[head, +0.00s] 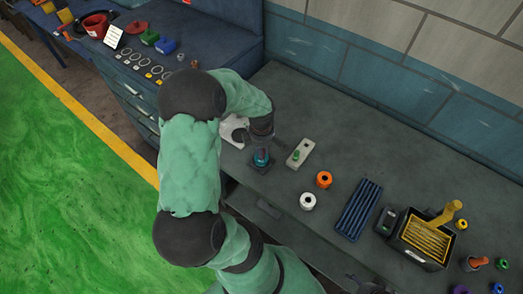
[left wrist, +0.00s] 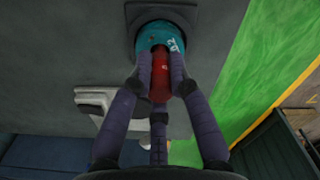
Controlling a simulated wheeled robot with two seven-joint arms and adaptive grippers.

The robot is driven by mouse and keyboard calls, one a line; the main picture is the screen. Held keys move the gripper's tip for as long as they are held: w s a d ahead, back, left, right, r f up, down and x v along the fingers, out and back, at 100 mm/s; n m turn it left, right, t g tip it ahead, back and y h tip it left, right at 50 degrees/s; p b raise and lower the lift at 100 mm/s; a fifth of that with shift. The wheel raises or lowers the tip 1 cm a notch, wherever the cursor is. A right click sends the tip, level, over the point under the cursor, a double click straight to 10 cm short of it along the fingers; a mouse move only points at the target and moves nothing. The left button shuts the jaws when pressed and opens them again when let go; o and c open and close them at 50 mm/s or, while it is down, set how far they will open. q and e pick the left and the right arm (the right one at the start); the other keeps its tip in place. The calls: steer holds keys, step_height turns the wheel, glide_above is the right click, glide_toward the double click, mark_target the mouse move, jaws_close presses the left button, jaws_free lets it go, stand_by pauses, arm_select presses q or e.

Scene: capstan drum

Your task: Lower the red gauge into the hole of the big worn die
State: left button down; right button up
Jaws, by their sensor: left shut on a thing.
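My left gripper (head: 264,144) is over the left part of the grey bench; in the left wrist view (left wrist: 161,68) its fingers are shut around the red gauge (left wrist: 160,88). The gauge points at a teal ring-shaped die (left wrist: 150,38) with white markings, which sits on a dark square base (left wrist: 137,14). The teal die also shows in the head view (head: 261,160), right under the gripper. The gauge's tip and the die's hole are hidden by the fingers and gauge, so I cannot tell whether the tip is inside.
A pale block with a green peg (head: 300,153) stands right of the die. An orange ring (head: 323,180), a white ring (head: 308,201), a blue slatted rack (head: 358,209) and a black bin (head: 424,239) lie further right. Bare bench lies behind them.

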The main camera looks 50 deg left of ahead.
arm_select(q)
steer(key=shift+f+b, duration=0.65)
steer(key=shift+b, duration=0.55)
stand_by(2.8)
steer(key=shift+b, duration=0.35)
stand_by(0.7)
stand_by(0.4)
steer(key=c, duration=1.1)
jaws_free()
step_height(320, 180, up, 12)
steer(key=shift+f, duration=0.1)
